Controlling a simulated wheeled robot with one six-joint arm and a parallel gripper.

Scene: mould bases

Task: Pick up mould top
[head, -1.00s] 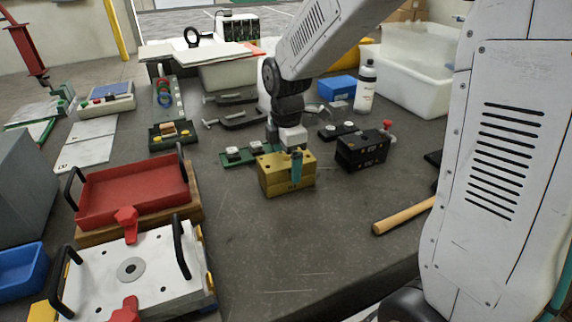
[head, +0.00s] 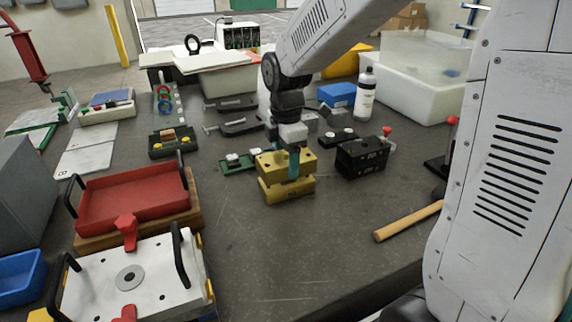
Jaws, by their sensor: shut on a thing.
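The yellow mould top (head: 267,165) is a block near the middle of the bench. My gripper (head: 294,165) is shut on it from above, with a teal finger showing against its front. The yellow mould base (head: 288,191) sits on the bench directly under it. A dark gap shows between the two blocks, so the top is held slightly above the base. The far finger and the top's rear are hidden.
A black block (head: 361,160) stands close on the right, and a green fixture (head: 238,163) close behind left. A red tray (head: 134,195) and a white handled plate (head: 95,282) are at the left. The bench front is clear.

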